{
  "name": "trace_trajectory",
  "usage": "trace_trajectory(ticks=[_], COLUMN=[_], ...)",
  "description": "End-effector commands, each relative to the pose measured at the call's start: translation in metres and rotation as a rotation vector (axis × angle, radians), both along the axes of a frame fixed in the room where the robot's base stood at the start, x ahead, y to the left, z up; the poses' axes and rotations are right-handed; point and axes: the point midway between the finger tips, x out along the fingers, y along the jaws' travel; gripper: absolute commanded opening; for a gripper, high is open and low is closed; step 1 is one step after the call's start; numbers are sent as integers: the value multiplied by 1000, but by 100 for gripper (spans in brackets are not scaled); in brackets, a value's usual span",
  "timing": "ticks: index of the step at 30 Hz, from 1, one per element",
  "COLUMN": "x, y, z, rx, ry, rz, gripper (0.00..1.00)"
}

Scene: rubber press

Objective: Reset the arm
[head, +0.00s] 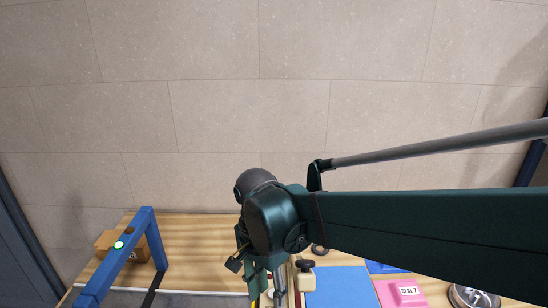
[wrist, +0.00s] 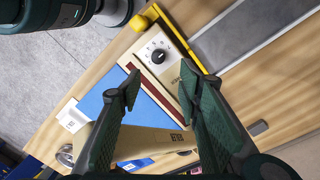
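My gripper (wrist: 162,82) shows in the wrist view with its two dark green fingers spread apart and nothing between the tips. Below the tips lies a cream control box (wrist: 172,62) with a round dial, a black knob and a dark red strip. In the head view my arm reaches in from the right and bends down over the wooden table (head: 195,235). My gripper (head: 262,290) is only partly visible there, near the bottom edge, and its fingertips are hard to make out.
A blue mat (head: 340,287), a pink block (head: 408,294) and a metal bowl (head: 473,297) lie right of my gripper. A tiled wall stands behind.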

Motion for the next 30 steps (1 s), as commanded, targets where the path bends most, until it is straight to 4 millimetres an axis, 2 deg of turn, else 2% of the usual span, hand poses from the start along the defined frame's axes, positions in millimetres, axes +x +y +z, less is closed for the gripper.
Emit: trace_trajectory(ticks=[5, 12, 18, 30], x=[7, 27, 42, 50], y=[-2, -5, -16, -65], z=[23, 75, 117, 155], rx=[27, 90, 133, 134], ry=[-43, -164, -284, -470], rz=[28, 107, 191, 352], gripper=[35, 35, 35, 35])
